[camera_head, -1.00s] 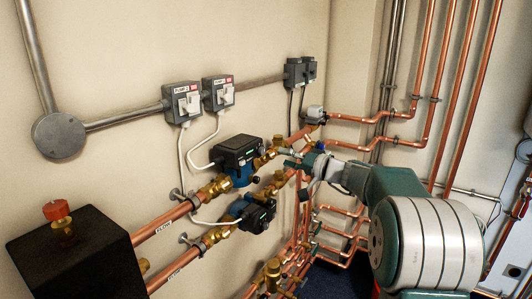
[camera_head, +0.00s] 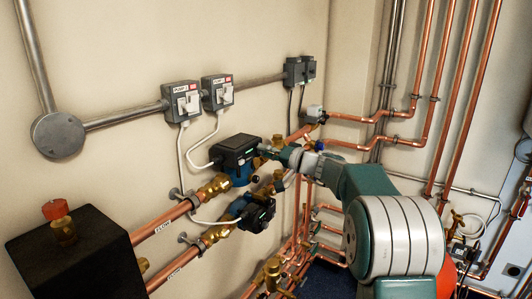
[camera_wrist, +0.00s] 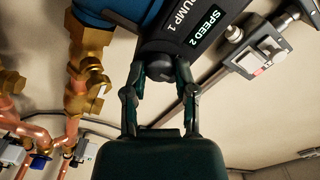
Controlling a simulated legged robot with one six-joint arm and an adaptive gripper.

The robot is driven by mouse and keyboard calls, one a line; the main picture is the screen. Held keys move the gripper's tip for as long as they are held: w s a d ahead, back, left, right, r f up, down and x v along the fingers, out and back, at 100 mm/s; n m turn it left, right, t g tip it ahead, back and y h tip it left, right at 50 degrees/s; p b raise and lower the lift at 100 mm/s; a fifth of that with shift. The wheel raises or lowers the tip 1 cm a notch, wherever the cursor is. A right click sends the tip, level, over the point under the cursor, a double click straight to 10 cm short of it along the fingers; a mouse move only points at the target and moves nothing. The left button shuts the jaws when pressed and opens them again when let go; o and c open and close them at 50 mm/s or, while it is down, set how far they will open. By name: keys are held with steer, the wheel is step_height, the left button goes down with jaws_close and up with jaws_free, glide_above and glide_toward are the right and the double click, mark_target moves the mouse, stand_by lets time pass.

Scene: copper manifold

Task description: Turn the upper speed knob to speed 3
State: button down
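The upper pump, a black box on a blue body (camera_head: 237,153), sits on the upper copper pipe. In the wrist view its black housing (camera_wrist: 205,45) fills the top, lettered PUMP 1, with a display reading SPEED 2. A round dark speed knob (camera_wrist: 160,67) sticks out of its end; in the head view my gripper hides it. My gripper (camera_wrist: 159,72) is open, one finger on each side of the knob, with narrow gaps seeming to remain. It also shows in the head view (camera_head: 268,151) at the pump's right end.
The lower pump (camera_head: 257,212) is just below, close to my arm. Brass valves (camera_wrist: 88,70) and copper pipes crowd the pump. Two switch boxes (camera_head: 182,101) with white cables are on the wall above. A black box with a red knob (camera_head: 57,210) stands at lower left.

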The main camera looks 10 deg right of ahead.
steer(key=shift+f+m, duration=0.15)
steer(key=shift+m, duration=0.35)
steer(key=shift+f+m, duration=0.15)
steer(key=shift+m, duration=3.85)
steer(key=shift+c, duration=2)
jaws_free()
steer(key=shift+w, duration=0.1)
steer(key=v, duration=1.2)
